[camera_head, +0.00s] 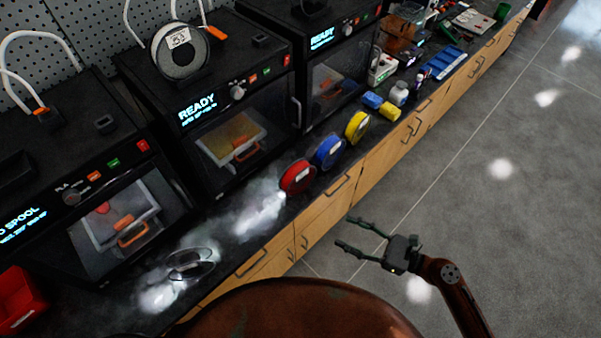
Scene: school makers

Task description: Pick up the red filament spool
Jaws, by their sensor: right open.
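The red filament spool (297,177) stands upright near the front edge of the dark counter, in front of the middle printer. A blue spool (329,152) and a yellow spool (357,127) stand in a row beyond it. My right gripper (344,231) is open and empty. It shows out over the floor side of the counter, below and to the right of the red spool and apart from it. Its fingers point left toward the counter's drawer fronts. My left gripper is not in view.
Black printers, including the middle one (240,140), line the back of the counter (225,222). A dark spool (191,263) lies on the counter at lower left, near a red bin (20,300). Blue and yellow items and bottles are farther along. The grey floor (510,220) is clear.

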